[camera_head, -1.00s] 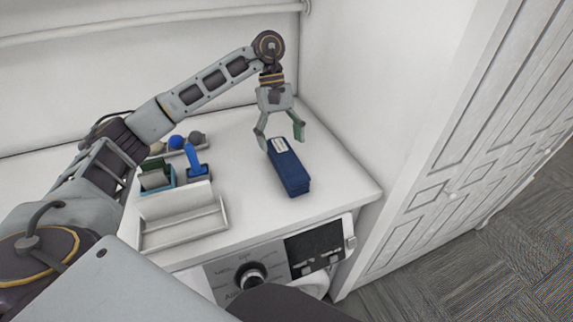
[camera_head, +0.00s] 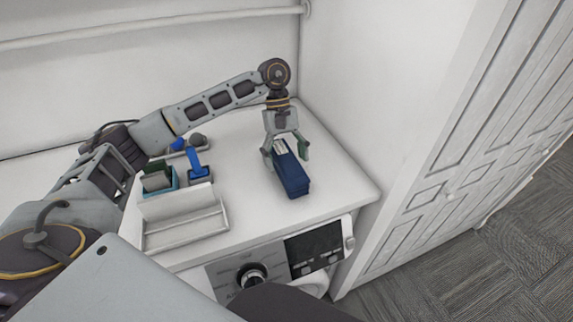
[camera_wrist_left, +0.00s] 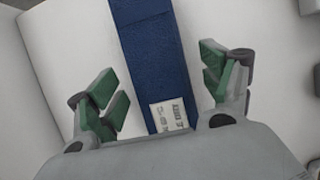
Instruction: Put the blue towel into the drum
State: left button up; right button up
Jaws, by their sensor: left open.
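The blue towel (camera_head: 293,182) is folded into a long block with a white label at its far end. It lies on the white top above the washing machine (camera_head: 246,273). My left gripper (camera_head: 286,156) is open, with its fingers on both sides of the towel's far end. In the left wrist view the towel (camera_wrist_left: 152,55) lies between the two green-padded fingers (camera_wrist_left: 163,92), with gaps on both sides. The drum is not visible; only the machine's control panel and part of its front show. My right gripper is not in view.
A white tray (camera_head: 186,232), a teal holder (camera_head: 160,181) and a blue-handled brush (camera_head: 195,163) stand left of the towel. Small balls lie behind them. A wall is behind, and a white panelled door (camera_head: 440,170) is on the right.

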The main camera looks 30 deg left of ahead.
aim_at(287, 159)
pick_arm(q)
jog(key=shift+s+d+f, duration=0.1)
jog(key=shift+s+f, duration=0.05)
jog(key=shift+f, duration=0.35)
jog(key=shift+c, duration=0.6)
jog(key=c, duration=1.5)
jog(key=shift+r, duration=0.75)
notch_tip(287, 159, up, 8)
jog(key=shift+r+b, duration=0.1)
jog(key=shift+b, duration=0.6)
jog(key=shift+r, duration=0.2)
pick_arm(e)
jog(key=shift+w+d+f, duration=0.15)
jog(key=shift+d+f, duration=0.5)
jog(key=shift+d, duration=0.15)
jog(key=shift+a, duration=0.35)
